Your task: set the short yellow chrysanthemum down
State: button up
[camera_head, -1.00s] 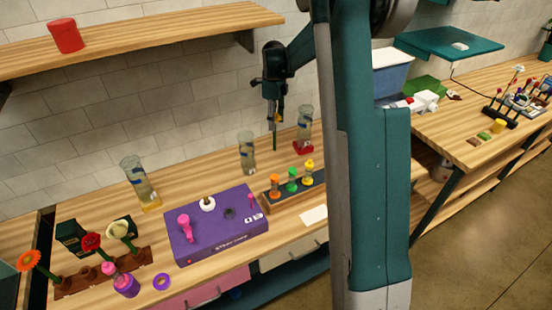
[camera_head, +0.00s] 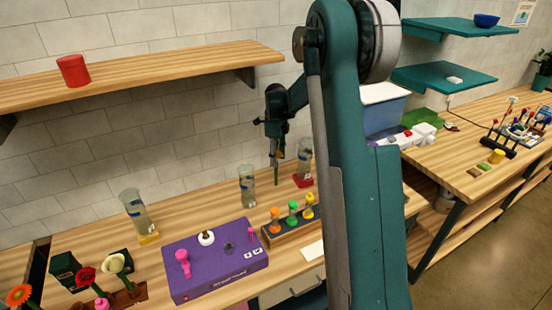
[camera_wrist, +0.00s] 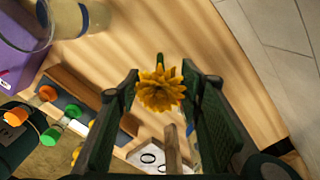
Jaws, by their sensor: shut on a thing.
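My gripper (camera_head: 276,152) hangs over the bench, shut on the short yellow chrysanthemum. In the wrist view the yellow bloom (camera_wrist: 160,91) sits between the two dark fingers of my gripper (camera_wrist: 162,95). In the head view its green stem (camera_head: 276,174) points down, roughly upright. The stem appears between the middle glass vase (camera_head: 247,187) and the right glass vase (camera_head: 304,162), outside both. Whether the stem's lower end touches the bench cannot be told.
A left glass vase (camera_head: 138,214) stands on a yellow base. The right vase has a red base (camera_head: 302,181). A purple box (camera_head: 215,265) and a wooden rack (camera_head: 290,233) with orange, green and yellow timers stand in front. Bare bench shows around the vases.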

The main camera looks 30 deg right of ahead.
jog(key=shift+f, duration=1.25)
jog(key=o, duration=0.8)
jog(key=shift+o, duration=0.2)
jog(key=shift+r, duration=0.2)
jog(key=shift+r, duration=2.75)
